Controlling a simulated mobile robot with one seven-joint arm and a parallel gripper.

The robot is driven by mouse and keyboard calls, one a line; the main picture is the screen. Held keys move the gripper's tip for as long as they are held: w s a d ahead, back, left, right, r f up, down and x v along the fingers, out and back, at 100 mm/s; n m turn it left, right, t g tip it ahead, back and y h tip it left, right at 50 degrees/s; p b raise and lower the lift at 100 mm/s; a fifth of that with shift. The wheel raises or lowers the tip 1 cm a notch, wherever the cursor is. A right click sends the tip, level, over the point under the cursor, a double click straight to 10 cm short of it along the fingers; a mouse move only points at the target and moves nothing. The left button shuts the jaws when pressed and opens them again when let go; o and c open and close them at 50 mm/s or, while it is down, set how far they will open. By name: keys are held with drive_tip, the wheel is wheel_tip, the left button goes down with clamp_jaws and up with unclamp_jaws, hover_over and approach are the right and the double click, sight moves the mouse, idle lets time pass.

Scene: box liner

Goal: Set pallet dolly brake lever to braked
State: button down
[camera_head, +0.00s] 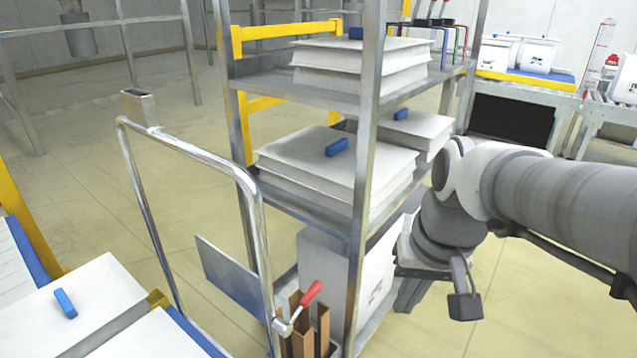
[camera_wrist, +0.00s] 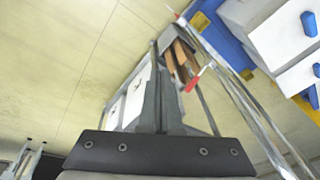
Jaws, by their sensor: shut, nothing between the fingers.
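The brake lever has a red grip (camera_head: 311,293) and sits low on the right post of the chrome push handle (camera_head: 190,153) of the pallet dolly. The grip points up and to the right in the head view. In the wrist view the red grip (camera_wrist: 197,79) shows just right of the fingertips. My gripper (camera_head: 408,296) is right of the lever in the head view, with the shelf rack's post between them. In the wrist view my gripper (camera_wrist: 162,72) has its dark fingers shut and empty, apart from the lever.
A metal shelf rack (camera_head: 366,150) with stacked white boxes (camera_head: 335,160) stands between my arm and the dolly handle. Brown cardboard pieces (camera_head: 302,335) stand beside the lever. White cartons with blue items (camera_head: 65,303) lie at lower left. Open floor is behind.

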drive_tip(key=w+a+f+m+g+y+p, duration=0.15)
drive_tip(key=w+f+g+y, duration=0.25)
drive_tip(key=w+f+y, duration=0.4)
drive_tip(key=w+a+f+m+g+y+p, duration=0.1)
drive_tip(key=w+a+f+m+g+y, duration=0.3)
drive_tip(key=f, duration=0.6)
drive_tip(key=w+d+f+m+t+y+p, duration=0.1)
drive_tip(key=w+d+f+m+t+y, duration=0.1)
drive_tip(key=f+m+t+y, duration=0.2)
drive_tip(key=w+d+f+m+t+y, duration=0.2)
drive_tip(key=f+m+t+y, duration=0.3)
drive_tip(key=f+m+t, duration=0.3)
drive_tip(key=shift+f+t+p, duration=0.4)
drive_tip(key=shift+f+t, duration=1.7)
drive_tip(key=shift+f, duration=0.15)
drive_tip(key=shift+w, duration=0.15)
drive_tip(key=s+r+x, duration=0.1)
drive_tip(key=r+x, duration=0.1)
drive_tip(key=x, duration=1.1)
drive_tip(key=shift+s+d, duration=0.35)
drive_tip(key=shift+d, duration=0.05)
